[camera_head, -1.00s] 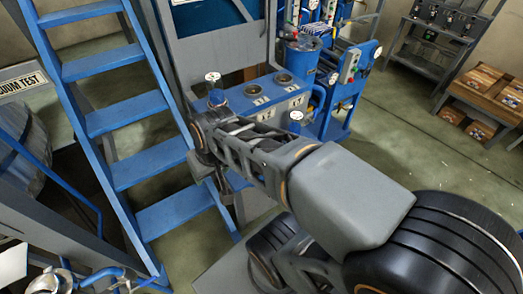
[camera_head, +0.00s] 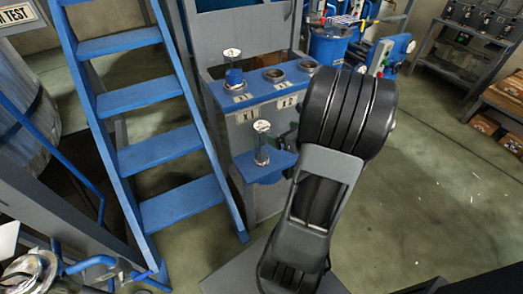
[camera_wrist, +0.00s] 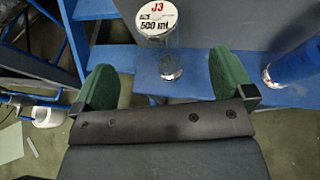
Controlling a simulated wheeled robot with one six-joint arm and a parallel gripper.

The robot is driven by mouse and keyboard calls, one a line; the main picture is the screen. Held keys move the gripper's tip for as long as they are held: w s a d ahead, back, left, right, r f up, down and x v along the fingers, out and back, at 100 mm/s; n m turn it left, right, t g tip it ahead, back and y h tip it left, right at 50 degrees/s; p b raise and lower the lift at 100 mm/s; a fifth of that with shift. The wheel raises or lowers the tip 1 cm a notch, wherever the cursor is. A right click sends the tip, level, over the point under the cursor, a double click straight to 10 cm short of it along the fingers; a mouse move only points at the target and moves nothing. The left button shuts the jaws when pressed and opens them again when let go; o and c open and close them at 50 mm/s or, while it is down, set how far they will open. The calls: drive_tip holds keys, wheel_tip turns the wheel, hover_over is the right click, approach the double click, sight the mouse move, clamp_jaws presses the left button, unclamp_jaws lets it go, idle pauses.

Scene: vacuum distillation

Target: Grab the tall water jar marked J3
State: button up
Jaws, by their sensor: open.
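The tall clear jar marked J3 (camera_wrist: 158,45), with a white round top reading "J3" and "500 ml", stands on a blue shelf (camera_wrist: 196,62) in the wrist view. My open gripper (camera_wrist: 166,80) has green fingers at left and right. The jar is beyond and between the fingertips in the picture, with no contact visible. In the head view, a clear jar with a white top (camera_head: 261,150) stands upright on the low blue shelf (camera_head: 262,174), left of my arm. My gripper is mostly hidden behind my arm there.
A jar with blue on it (camera_head: 233,70) stands on the blue-topped bench (camera_head: 250,97), above the low shelf. A blue ladder (camera_head: 158,150) rises to the left. A blue cylinder (camera_wrist: 296,66) shows at the right in the wrist view. Floor (camera_head: 430,190) at right is clear.

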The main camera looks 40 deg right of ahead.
sight(265, 128)
drive_tip(key=x, duration=0.6)
drive_tip(key=shift+w+a+f+b, duration=0.1)
drive_tip(key=shift+w+b, duration=0.2)
drive_tip(key=shift+b, duration=0.05)
drive_tip(key=shift+b+x, duration=0.35)
drive_tip(key=shift+x, duration=2.25)
drive_tip(key=shift+a+f, duration=0.1)
drive_tip(key=shift+c, duration=0.4)
drive_tip(key=c, duration=1.4)
